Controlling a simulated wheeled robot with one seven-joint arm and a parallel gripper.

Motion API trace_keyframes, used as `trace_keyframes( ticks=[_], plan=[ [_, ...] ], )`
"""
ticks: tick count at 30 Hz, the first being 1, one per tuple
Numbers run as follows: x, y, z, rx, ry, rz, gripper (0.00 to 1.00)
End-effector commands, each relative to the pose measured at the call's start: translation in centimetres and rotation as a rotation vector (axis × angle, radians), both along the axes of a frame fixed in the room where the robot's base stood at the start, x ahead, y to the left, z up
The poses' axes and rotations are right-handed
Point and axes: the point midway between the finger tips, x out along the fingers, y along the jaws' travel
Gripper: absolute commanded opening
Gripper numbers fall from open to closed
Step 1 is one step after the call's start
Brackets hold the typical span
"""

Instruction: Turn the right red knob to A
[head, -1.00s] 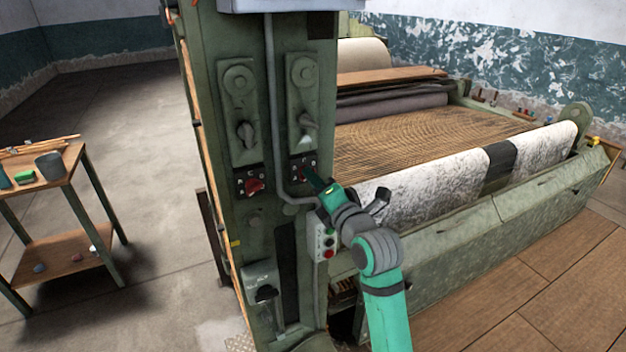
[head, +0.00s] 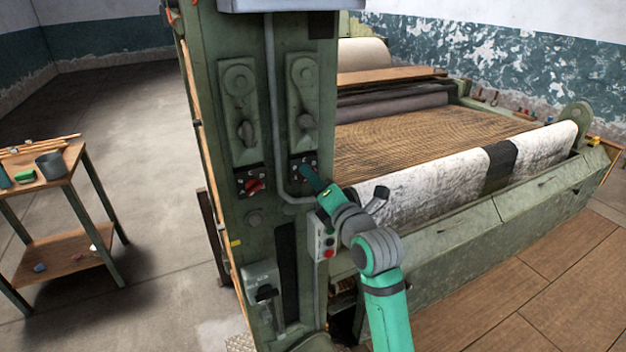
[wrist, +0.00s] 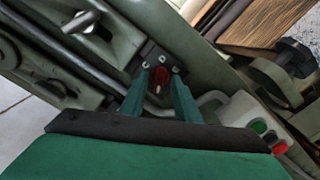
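The right red knob (wrist: 160,80) sits on a small dark plate on the green machine's upright panel. In the wrist view it lies between the two teal fingers of my gripper (wrist: 160,73). The fingers are apart, one on each side of it, and I cannot make out firm contact. In the head view my gripper (head: 307,172) hides most of this knob, and part of its dark lettered plate (head: 302,160) shows above.
A second red knob (head: 253,185) is on the panel to the left. A grey pipe (head: 273,110) runs between the two columns. A push-button box (head: 325,240) is below my gripper. A lever (head: 305,122) is above. A wooden cart (head: 70,175) stands far left.

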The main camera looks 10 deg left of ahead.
Motion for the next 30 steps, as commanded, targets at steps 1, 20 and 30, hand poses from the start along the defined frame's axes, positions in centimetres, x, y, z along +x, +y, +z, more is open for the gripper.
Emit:
trace_keyframes(
  ticks=[1,20,30],
  plan=[
    [0.0,0.0,0.0,0.000,0.000,-0.001,0.29],
    [-6.9,-4.8,0.0,0.002,-0.001,-0.003,0.29],
    [-9.0,-6.0,0.0,0.000,-0.001,0.001,0.29]
  ],
)
